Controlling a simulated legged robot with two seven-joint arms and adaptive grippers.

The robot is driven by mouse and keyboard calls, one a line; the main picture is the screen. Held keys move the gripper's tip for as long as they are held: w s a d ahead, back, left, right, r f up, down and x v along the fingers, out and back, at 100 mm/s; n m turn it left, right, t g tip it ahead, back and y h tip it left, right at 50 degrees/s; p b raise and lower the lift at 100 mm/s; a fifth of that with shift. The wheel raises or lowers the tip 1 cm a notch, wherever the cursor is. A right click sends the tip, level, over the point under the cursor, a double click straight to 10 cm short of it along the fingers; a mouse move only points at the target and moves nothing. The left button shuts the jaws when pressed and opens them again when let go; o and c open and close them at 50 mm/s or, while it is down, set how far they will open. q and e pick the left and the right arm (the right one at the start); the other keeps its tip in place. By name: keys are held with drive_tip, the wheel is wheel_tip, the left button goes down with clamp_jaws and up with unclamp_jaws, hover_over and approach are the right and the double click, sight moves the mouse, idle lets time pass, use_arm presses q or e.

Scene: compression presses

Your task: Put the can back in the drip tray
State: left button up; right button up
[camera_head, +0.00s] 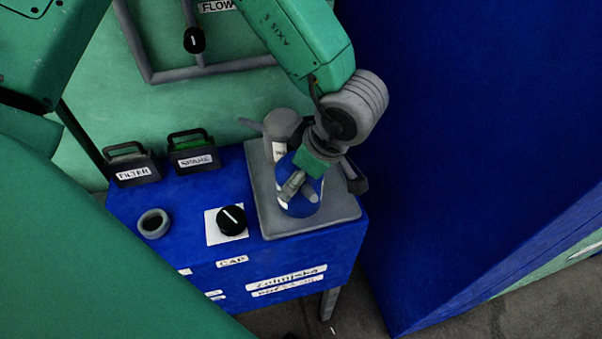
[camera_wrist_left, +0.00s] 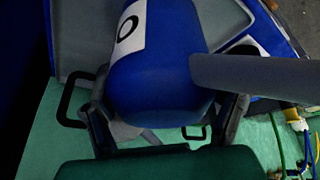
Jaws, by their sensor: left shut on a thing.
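The blue can (camera_head: 301,207) with a white label is at the grey drip tray (camera_head: 335,213) on the right end of the blue cabinet. My left gripper (camera_head: 300,187) reaches down over the can and is shut on it. In the left wrist view the can (camera_wrist_left: 165,75) fills the space between the two fingers, its label turned to the upper left. A grey bar crosses in front of its right side there. The can appears over the tray in the head view; I cannot tell whether its base touches it. My right gripper is not in view.
A grey spouted item (camera_head: 282,124) stands behind the can. A black knob (camera_head: 231,220), a grey ring (camera_head: 153,223) and black-handled FILTER (camera_head: 131,166) and green-topped (camera_head: 193,152) boxes are to the left. A tall blue panel (camera_head: 460,130) stands right of the cabinet.

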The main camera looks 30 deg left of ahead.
use_arm(q)
drive_tip(key=o, duration=1.7)
drive_tip(key=p+v, duration=0.1)
drive_tip(key=v, duration=1.1)
drive_tip(key=shift+s+d, duration=0.1)
drive_tip(key=shift+s, duration=0.05)
